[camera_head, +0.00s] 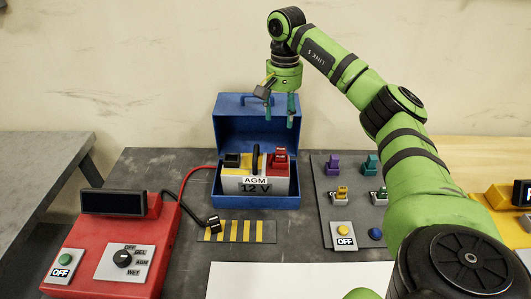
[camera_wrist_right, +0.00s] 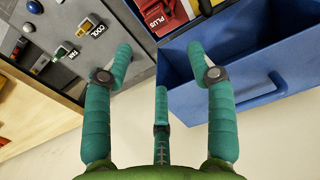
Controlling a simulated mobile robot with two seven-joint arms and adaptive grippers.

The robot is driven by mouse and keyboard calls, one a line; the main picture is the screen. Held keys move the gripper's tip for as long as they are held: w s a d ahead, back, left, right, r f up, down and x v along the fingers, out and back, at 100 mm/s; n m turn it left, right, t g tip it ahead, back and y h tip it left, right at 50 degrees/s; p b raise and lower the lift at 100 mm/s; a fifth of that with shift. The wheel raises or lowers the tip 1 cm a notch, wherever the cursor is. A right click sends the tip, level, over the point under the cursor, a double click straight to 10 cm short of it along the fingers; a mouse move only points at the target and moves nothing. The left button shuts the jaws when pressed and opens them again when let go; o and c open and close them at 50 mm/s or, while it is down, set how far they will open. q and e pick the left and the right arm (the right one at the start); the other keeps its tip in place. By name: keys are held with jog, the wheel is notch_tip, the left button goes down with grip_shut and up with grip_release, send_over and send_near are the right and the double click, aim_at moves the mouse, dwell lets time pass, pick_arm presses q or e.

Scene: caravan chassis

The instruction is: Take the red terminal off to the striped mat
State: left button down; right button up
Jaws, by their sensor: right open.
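The red terminal (camera_head: 280,158) sits on the right end of the 12 V AGM battery (camera_head: 254,185), which stands in the open blue box (camera_head: 244,128). In the right wrist view a red part (camera_wrist_right: 165,14) shows at the top edge, partly cut off. My right gripper (camera_head: 280,117) is open and empty, pointing down above the box's right side, apart from the terminal. Its teal fingers (camera_wrist_right: 160,62) are spread in the right wrist view. The striped mat (camera_head: 245,232), dark with yellow stripes, lies before the box. A black clamp (camera_head: 213,221) lies at its left end. My left gripper is out of view.
A red charger (camera_head: 86,236) with a dial stands at the left; a red cable (camera_head: 195,172) runs from it to the box. A grey panel (camera_head: 326,200) with buttons and coloured pieces lies right of the box. A white sheet (camera_head: 290,280) is in front.

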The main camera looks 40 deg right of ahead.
aim_at(281, 149)
notch_tip(281, 149, down, 2)
jog(key=shift+f+b, duration=0.2)
jog(key=shift+b, duration=0.4)
jog(key=f+b, duration=0.1)
jog(key=s+f+b, duration=0.1)
jog(key=b, duration=0.1)
jog(key=shift+s+f, duration=0.1)
jog(key=shift+f, duration=0.3)
jog(key=shift+w+f, duration=0.2)
jog(key=shift+f, duration=0.1)
jog(key=shift+s+a+f+p, duration=0.15)
jog(key=shift+f+p, duration=0.4)
jog(key=shift+f, duration=0.7)
notch_tip(281, 149, down, 3)
jog(key=shift+a+f+p, duration=0.15)
jog(key=shift+f+p, duration=0.05)
jog(key=shift+p, duration=0.25)
jog(key=shift+f, duration=0.2)
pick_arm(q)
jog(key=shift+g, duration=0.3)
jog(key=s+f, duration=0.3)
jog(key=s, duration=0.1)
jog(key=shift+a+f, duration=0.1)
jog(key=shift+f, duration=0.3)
pick_arm(e)
grip_shut()
